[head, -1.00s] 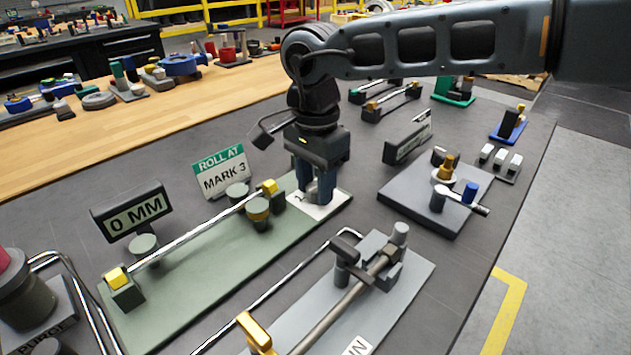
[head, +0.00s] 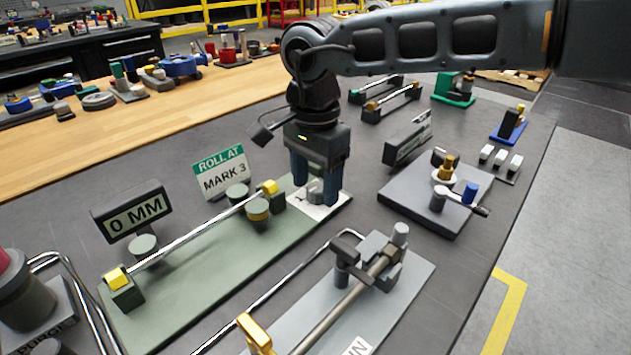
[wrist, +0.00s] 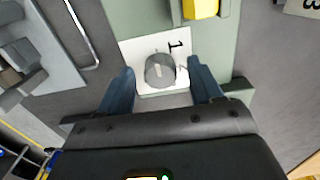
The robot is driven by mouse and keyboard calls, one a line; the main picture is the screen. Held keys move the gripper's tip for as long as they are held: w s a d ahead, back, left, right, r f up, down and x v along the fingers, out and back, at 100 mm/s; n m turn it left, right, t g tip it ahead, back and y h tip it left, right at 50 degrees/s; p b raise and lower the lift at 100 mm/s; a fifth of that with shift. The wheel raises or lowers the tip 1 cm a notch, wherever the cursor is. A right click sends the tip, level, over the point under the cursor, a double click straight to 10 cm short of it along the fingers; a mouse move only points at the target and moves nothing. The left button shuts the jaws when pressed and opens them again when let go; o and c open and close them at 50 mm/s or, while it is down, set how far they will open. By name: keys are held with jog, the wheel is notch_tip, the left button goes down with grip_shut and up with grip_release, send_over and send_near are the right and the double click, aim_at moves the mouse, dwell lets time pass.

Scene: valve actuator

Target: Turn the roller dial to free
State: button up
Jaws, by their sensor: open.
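The roller dial is a small grey round knob (wrist: 160,70) with a lighter pointer line, on a white plate (wrist: 130,48). The plate carries a "1" mark beside the knob in the wrist view. In the head view the knob (head: 316,190) shows partly between my fingers. My gripper (head: 316,200) points down over it with the jaws open. In the wrist view my gripper's fingers (wrist: 163,85) stand on either side of the knob, with gaps between. The white plate is at the far end of the green base (head: 200,275). I see no readable "free" label.
A rod with yellow ends (head: 200,230) runs along the green base. A "0 MM" display (head: 135,215) and a "ROLL AT MARK 3" sign (head: 222,172) stand behind.

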aim_at(315, 187)
notch_tip(315, 187, up, 7)
jog(key=shift+r, duration=0.15)
dwell(0.4)
